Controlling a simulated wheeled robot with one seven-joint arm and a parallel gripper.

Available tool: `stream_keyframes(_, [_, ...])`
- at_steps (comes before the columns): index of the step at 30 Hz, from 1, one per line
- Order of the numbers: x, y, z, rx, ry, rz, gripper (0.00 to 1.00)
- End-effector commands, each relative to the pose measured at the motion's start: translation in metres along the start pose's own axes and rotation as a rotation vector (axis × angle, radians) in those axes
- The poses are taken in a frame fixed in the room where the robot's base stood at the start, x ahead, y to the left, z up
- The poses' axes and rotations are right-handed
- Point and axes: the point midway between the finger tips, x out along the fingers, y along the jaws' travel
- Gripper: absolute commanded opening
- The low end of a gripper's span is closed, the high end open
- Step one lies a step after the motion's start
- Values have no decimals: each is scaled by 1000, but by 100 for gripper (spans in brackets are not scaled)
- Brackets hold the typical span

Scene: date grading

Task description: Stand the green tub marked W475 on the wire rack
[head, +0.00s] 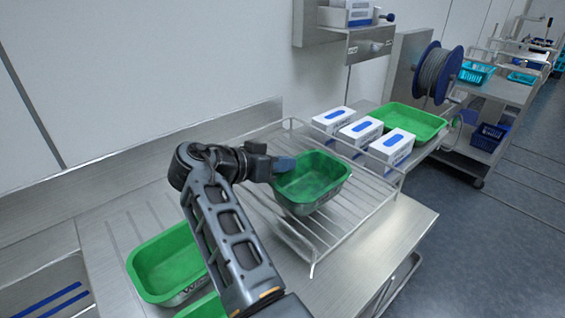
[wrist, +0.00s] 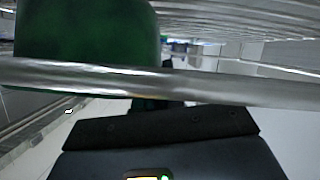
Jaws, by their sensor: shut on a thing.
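A green tub (head: 312,182) with a grey lower part is at my gripper, over the middle of the wire rack (head: 362,192). My gripper (head: 284,164) is shut on the tub's left rim in the head view. The tub looks upright and empty; I cannot tell whether its base touches the wires. No marking on it can be read. In the wrist view the green tub (wrist: 85,32) fills the upper left, with a metal rod (wrist: 200,85) across in front of it. A second green tub (head: 165,262) stands at lower left, its label starting with W, the rest hidden by my arm.
Another green tub (head: 205,306) shows partly behind my arm. Several blue-and-white boxes (head: 390,147) stand along the rack's far right side, by a green tray (head: 408,122). The rack's right part is bare. A cable reel (head: 438,72) stands beyond.

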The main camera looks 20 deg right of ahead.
Motion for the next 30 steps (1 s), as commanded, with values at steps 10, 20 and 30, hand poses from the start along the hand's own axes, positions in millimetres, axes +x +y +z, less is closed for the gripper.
stream_keyframes(10, [1, 0, 1, 0, 0, 0, 34])
stream_keyframes(20, [-2, 1, -4, 0, 0, 0, 34])
stream_keyframes(30, [-64, -1, 0, 1, 2, -3, 34])
